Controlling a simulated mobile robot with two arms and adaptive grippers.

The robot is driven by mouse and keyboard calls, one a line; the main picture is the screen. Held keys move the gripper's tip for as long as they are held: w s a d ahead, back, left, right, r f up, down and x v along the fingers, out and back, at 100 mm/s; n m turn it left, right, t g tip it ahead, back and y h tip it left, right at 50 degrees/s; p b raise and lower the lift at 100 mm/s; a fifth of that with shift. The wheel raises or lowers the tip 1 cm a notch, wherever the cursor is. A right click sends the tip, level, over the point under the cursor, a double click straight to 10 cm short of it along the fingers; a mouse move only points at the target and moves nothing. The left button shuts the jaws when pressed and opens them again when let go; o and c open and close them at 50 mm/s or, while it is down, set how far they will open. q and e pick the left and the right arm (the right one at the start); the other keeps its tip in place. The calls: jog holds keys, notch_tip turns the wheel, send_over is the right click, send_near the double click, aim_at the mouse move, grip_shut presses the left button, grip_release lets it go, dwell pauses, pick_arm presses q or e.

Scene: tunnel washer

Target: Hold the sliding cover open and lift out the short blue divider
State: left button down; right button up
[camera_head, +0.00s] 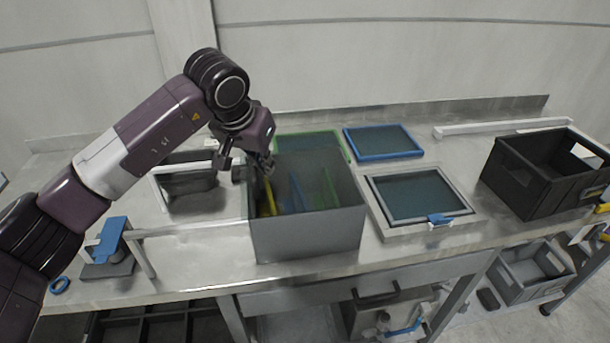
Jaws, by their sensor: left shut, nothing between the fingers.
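A grey open-topped bin (308,233) stands on the metal counter. Inside it a yellow divider (268,198), a blue divider (298,193) and a green divider (329,188) stand on edge, slightly tilted. The blue one's lower part is hidden by the bin's front wall. My left gripper (266,166) is shut and empty at the bin's back left rim, just above the yellow divider and left of the blue one. I cannot tell whether it touches the rim. I cannot clearly pick out the sliding cover. My right gripper is not in view.
Right of the bin lie a grey-framed screen (374,203) and a blue-framed screen (389,155); a green-framed one (346,148) lies behind. A black crate (530,199) stands far right. A pale frame (160,190) and a blue-topped fixture (110,238) stand left.

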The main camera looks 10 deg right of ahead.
pick_arm(q)
jog(key=shift+a+b, duration=0.4)
jog(key=shift+a, duration=1.95)
jog(key=a+b, duration=0.1)
jog(key=a, duration=0.5)
jog(key=a, duration=0.6)
jog(key=shift+b, duration=0.35)
